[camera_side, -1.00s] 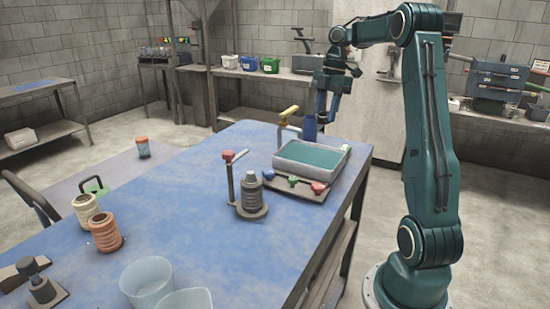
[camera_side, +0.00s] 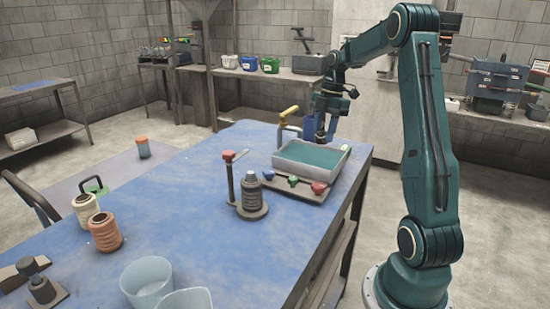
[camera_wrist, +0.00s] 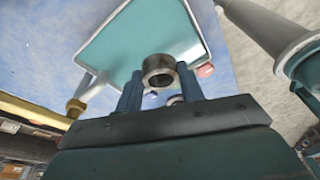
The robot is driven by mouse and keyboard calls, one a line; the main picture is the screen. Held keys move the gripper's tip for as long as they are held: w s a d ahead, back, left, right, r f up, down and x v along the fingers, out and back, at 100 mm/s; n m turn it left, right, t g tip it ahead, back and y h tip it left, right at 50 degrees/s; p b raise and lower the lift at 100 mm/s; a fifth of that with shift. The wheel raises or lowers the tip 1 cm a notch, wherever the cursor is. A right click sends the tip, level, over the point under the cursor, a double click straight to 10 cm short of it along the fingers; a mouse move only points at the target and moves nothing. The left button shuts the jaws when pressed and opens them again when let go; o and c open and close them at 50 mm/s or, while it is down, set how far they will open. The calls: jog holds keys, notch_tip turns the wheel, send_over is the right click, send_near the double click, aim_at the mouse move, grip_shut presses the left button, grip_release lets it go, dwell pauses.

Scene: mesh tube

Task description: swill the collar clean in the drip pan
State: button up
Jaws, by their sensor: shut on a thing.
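The drip pan (camera_side: 283,166) is a grey rectangular tray with teal liquid, near the table's far right end. It also shows in the wrist view (camera_wrist: 205,52), with the teal surface filling its inside. My gripper (camera_side: 325,131) is at the far side of the pan, above its back edge in the side view. In the wrist view, my gripper's two blue fingers (camera_wrist: 160,80) are shut on the collar (camera_wrist: 158,66), a short grey-brown metal ring with an open bore. The collar appears over the pan's near edge; its height above the liquid cannot be told.
A tap with a yellow handle (camera_side: 289,112) rises behind the pan. Red, green and blue knobs (camera_side: 293,181) line its front. A post with a red top (camera_side: 229,156) and a ringed peg (camera_side: 251,193) stand left of it. The blue tabletop (camera_side: 180,200) is mostly clear mid-table.

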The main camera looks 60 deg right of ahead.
aim_at(321, 165)
jog(key=shift+f, duration=4.3)
jog(key=shift+a, duration=0.1)
jog(key=shift+a+f, duration=0.1)
jog(key=shift+a, duration=0.8)
jog(key=shift+d, duration=1.9)
jog(key=shift+a, duration=0.1)
